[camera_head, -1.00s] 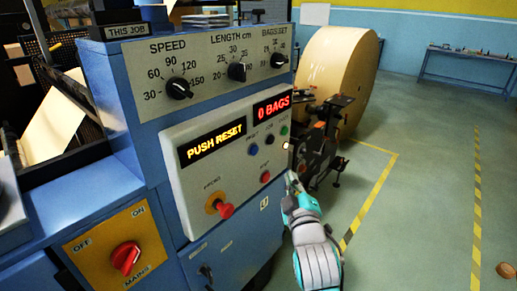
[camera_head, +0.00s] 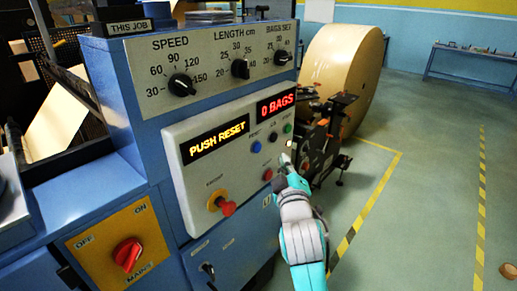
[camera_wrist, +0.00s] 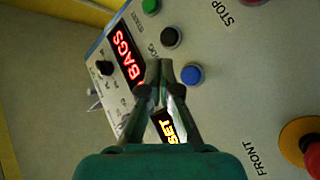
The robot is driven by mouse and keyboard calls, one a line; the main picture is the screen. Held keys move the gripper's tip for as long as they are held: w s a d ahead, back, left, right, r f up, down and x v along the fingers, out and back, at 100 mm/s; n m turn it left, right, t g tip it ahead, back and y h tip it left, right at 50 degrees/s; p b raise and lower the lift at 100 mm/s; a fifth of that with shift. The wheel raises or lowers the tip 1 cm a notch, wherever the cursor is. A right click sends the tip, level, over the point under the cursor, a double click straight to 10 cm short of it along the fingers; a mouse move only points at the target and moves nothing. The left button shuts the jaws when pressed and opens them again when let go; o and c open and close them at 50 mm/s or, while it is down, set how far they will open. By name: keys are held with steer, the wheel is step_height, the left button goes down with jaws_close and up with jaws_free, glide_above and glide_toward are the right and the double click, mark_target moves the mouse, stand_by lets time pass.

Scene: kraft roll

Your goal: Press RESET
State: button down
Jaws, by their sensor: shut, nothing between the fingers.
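The blue button (camera_head: 256,147), with a small label too blurred to read surely, sits on the grey control panel (camera_head: 200,178) under the red display. It also shows in the wrist view (camera_wrist: 191,75), just right of my fingertips. My gripper (camera_head: 285,160) is shut and empty, its tips in front of the panel's right part, right of the blue button in the head view. It shows in the wrist view too (camera_wrist: 166,70), covering part of the panel. Contact with the panel cannot be seen. The yellow display (camera_head: 215,139) reads PUSH RESET; the red one (camera_head: 276,103) reads 0 BAGS.
Close by are a black button (camera_head: 273,137), a green button (camera_head: 287,128) and a red STOP button (camera_head: 267,174). A red mushroom knob (camera_head: 228,208) sticks out lower left.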

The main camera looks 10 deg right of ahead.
steer(key=shift+w+a, duration=0.85)
steer(key=shift+w, duration=0.25)
steer(key=shift+w+a, duration=0.8)
steer(key=shift+w, duration=0.3)
steer(key=shift+w+a, duration=0.25)
steer(key=shift+w, duration=0.1)
steer(key=shift+w+a, duration=0.25)
steer(key=shift+w, duration=0.1)
stand_by(0.7)
stand_by(0.3)
steer(key=shift+s+d, duration=0.5)
steer(key=shift+s, duration=0.2)
steer(key=shift+s+d, duration=0.75)
steer(key=shift+s, duration=0.3)
steer(key=shift+s+d, duration=0.7)
steer(key=shift+s, duration=0.3)
